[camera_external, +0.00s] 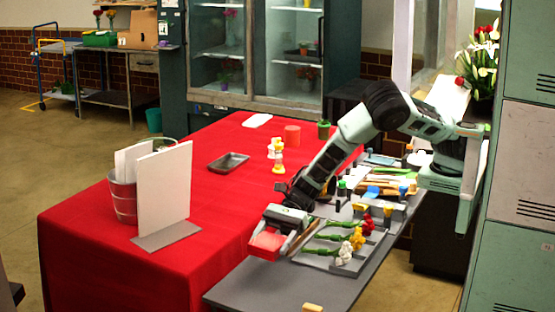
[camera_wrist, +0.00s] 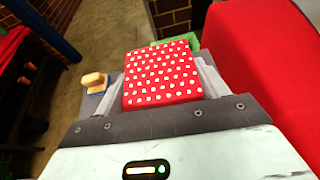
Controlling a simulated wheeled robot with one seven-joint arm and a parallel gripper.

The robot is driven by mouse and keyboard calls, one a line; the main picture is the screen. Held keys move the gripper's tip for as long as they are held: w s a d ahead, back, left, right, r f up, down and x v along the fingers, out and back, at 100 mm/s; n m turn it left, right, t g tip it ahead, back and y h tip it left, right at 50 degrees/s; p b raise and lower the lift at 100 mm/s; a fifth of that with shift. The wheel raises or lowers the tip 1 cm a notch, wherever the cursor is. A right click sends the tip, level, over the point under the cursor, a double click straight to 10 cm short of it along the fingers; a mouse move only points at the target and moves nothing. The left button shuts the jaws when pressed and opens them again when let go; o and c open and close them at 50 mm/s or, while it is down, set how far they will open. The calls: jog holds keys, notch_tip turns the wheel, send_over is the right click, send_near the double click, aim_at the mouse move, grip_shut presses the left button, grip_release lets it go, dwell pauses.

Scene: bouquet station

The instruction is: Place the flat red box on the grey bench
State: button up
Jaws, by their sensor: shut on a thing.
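The flat red box (camera_external: 266,244) is held in my gripper (camera_external: 272,238) near the border between the red-covered table and the grey bench (camera_external: 245,291). In the wrist view the box (camera_wrist: 162,75) is red with white spots and sits between the two grey fingers (camera_wrist: 163,88), which are closed on its sides. The box appears raised, but its exact height above the surfaces cannot be told. A grey strip of the bench (camera_wrist: 88,118) shows left of the box in the wrist view. The box's underside is hidden.
A tray with red, yellow and white flowers (camera_external: 345,262) lies on the bench right of my gripper. A small tan block (camera_external: 312,308) is at the bench's front edge. A white board (camera_external: 165,190) and bucket (camera_external: 123,203) stand on the red table. The bench's front-left part is bare.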

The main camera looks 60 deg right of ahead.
aim_at(274, 282)
jog(key=shift+s+a+f, duration=0.15)
jog(key=shift+s+f, duration=0.05)
jog(key=shift+s, duration=0.25)
notch_tip(274, 282, down, 10)
jog(key=shift+r+p, duration=0.25)
jog(key=shift+p, duration=0.85)
jog(key=shift+f, duration=0.15)
jog(key=o, duration=1)
jog(key=shift+o, duration=0.2)
jog(key=shift+r, duration=0.25)
jog(key=b+v, duration=0.3)
jog(key=v, duration=0.9)
jog(key=shift+w, duration=0.1)
